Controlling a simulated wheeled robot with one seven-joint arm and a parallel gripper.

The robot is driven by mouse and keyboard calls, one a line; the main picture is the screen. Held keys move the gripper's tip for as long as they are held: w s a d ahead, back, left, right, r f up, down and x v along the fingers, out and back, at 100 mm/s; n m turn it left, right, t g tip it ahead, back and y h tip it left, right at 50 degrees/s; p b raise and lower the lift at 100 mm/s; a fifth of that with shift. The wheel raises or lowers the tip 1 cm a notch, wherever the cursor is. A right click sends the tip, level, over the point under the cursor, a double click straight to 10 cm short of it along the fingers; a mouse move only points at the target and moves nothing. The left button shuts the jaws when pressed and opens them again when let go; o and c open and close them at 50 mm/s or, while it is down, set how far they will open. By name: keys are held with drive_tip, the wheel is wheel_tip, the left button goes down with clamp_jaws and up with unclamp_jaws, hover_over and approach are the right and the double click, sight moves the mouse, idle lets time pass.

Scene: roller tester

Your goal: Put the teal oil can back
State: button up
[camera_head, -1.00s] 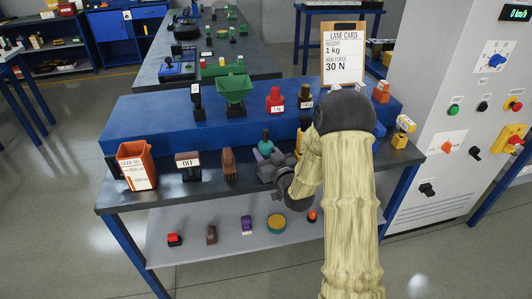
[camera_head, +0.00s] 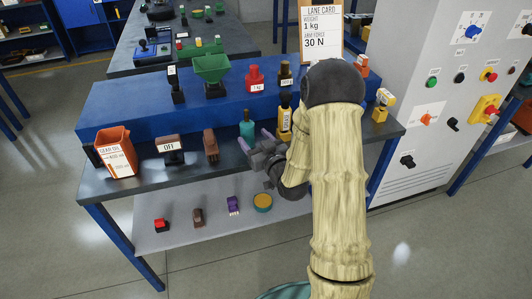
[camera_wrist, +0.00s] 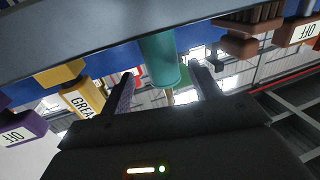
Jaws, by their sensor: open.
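The teal oil can (camera_head: 247,128) stands upright on the dark front part of the workbench, just in front of the blue step. My gripper (camera_head: 256,144) is open at the bench's front edge, on the near side of the can, and its fingers point toward it. In the wrist view, the teal can (camera_wrist: 160,62) appears upside down beyond and between the spread fingers of my gripper (camera_wrist: 163,78). The fingers do not appear to be closed on it.
A yellow grease container (camera_head: 285,122) stands right of the can. The lower shelf (camera_head: 180,235) holds several small items. A grey control cabinet (camera_head: 415,120) is at right.

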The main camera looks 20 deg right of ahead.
drive_tip(key=p+v, duration=0.1)
drive_tip(key=v, duration=0.6)
drive_tip(key=shift+s+p, duration=0.3)
drive_tip(key=shift+p, duration=0.1)
drive_tip(key=s+a+m+g+h, duration=0.1)
drive_tip(key=s+g+h, duration=0.1)
drive_tip(key=s+g, duration=0.5)
drive_tip(key=s+a+r+m+g+h, duration=0.1)
drive_tip(key=s+g+h, duration=0.1)
drive_tip(key=s+g, duration=0.6)
drive_tip(key=s, duration=0.3)
drive_tip(key=shift+a+m, duration=0.3)
drive_tip(key=shift+a, duration=0.1)
